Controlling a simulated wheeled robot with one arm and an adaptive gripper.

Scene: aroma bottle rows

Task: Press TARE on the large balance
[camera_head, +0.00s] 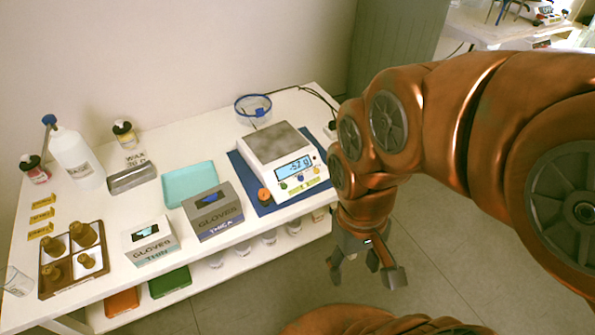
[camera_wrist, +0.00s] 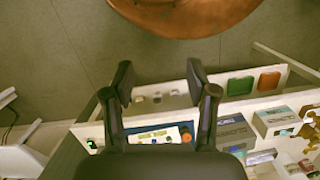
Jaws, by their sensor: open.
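The large balance (camera_head: 284,160) stands on a blue mat (camera_head: 252,187) at the right end of the white table in the head view. Its pan is bare and its lit display (camera_head: 294,168) seems to read 52 g, with coloured buttons below. In the wrist view the balance's front panel (camera_wrist: 155,136) shows between my fingers, partly hidden by them. My gripper (camera_head: 366,276) is open and empty, off the table's front edge, to the right of and nearer than the balance. Its fingers (camera_wrist: 160,85) are spread apart in the wrist view. The TARE label is too small to read.
A small orange-topped item (camera_head: 264,196) stands by the balance's left front corner. Two glove boxes (camera_head: 213,211), a turquoise tray (camera_head: 189,184) and a blue-rimmed beaker (camera_head: 254,107) share the table. The floor in front is clear.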

